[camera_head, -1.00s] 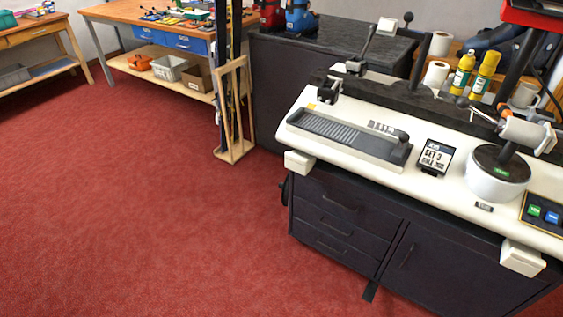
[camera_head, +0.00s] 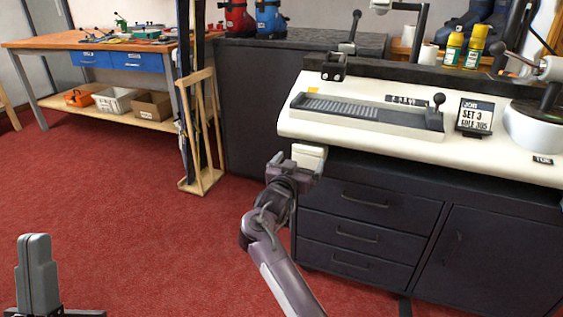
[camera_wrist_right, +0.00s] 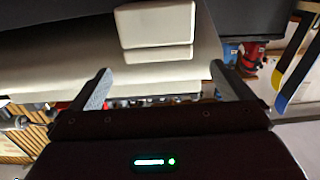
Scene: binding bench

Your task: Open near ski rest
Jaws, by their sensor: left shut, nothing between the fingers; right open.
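A cream block that looks like a ski rest (camera_head: 309,157) sits at the left end of the white bench's front edge, pushed in against it. It also shows as a pale block (camera_wrist_right: 155,25) at the top of the right wrist view. My right gripper (camera_head: 295,163) is right at this block in the head view, its fingers partly overlapping it. In the right wrist view my right gripper (camera_wrist_right: 160,67) is open, with the block ahead of the gap and nothing clasped. My left gripper (camera_head: 37,240) is shut and empty at the lower left, over the floor.
The white bench top (camera_head: 360,142) carries a grey tray (camera_head: 360,112), a lever and a job sign (camera_head: 474,116). Dark drawers (camera_head: 360,220) stand below it. A wooden ski rack (camera_head: 203,130) stands left of the bench. The red carpet between is clear.

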